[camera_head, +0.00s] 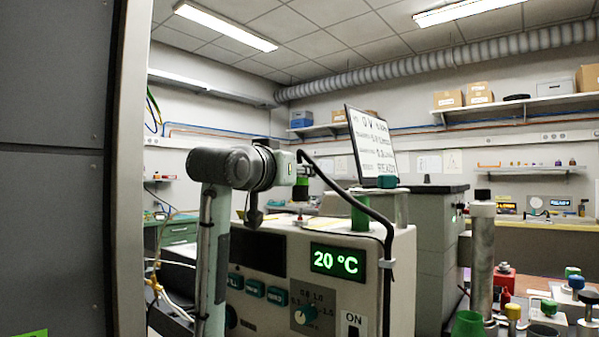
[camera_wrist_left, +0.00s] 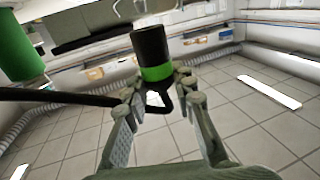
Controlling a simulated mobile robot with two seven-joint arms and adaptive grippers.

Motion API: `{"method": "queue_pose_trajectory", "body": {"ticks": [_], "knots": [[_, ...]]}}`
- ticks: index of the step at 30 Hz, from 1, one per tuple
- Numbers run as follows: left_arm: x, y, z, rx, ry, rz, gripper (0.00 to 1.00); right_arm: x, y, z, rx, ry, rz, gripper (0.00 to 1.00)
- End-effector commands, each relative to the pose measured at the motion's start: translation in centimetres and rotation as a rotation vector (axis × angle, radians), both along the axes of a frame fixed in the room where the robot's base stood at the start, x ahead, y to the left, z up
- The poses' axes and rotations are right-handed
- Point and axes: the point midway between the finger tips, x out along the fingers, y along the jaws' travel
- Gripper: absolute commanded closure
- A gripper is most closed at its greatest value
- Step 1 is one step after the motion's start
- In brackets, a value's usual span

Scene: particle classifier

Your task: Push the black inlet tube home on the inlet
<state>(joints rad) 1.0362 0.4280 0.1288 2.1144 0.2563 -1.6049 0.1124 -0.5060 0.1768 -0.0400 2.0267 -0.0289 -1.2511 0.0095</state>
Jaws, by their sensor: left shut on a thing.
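The black inlet tube (camera_head: 362,207) arches from my left gripper (camera_head: 290,165) over the front of the cream instrument (camera_head: 377,270) and down its right side. My left gripper (camera_wrist_left: 157,98) is shut on the tube near its end. That end is a black sleeve (camera_wrist_left: 150,47) with a green band (camera_wrist_left: 157,73); the green also shows below the gripper in the head view (camera_head: 301,189). The sleeve points down toward the instrument's top. The inlet is not clearly visible, and I cannot tell whether the sleeve touches it. My right gripper is not in view.
A green cylinder (camera_head: 360,214) stands on the instrument, right of the gripper. A tilted display (camera_head: 371,144) stands behind. The instrument's screen (camera_head: 337,262) reads 20 °C. A metal post (camera_head: 482,255) and colored-capped containers are at right. A grey panel (camera_head: 58,170) fills the left.

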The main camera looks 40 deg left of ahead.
Motion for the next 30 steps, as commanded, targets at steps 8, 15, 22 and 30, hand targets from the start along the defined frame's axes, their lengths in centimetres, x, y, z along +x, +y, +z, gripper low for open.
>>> {"method": "queue_pose_trajectory", "body": {"ticks": [8, 15, 22, 30], "knots": [[-0.01, 0.00, 0.11, 0.000, 0.000, 0.000, 1.00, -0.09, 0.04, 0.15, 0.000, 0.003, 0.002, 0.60], [-0.03, -0.01, 0.05, 0.000, -0.001, 0.000, 1.00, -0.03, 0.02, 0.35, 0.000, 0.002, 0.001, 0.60], [-0.02, 0.00, 0.04, 0.000, -0.001, 0.000, 1.00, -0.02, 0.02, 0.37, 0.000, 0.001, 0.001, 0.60], [-0.02, 0.00, 0.15, 0.000, -0.001, 0.000, 1.00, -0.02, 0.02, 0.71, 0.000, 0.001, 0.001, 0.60]]}}
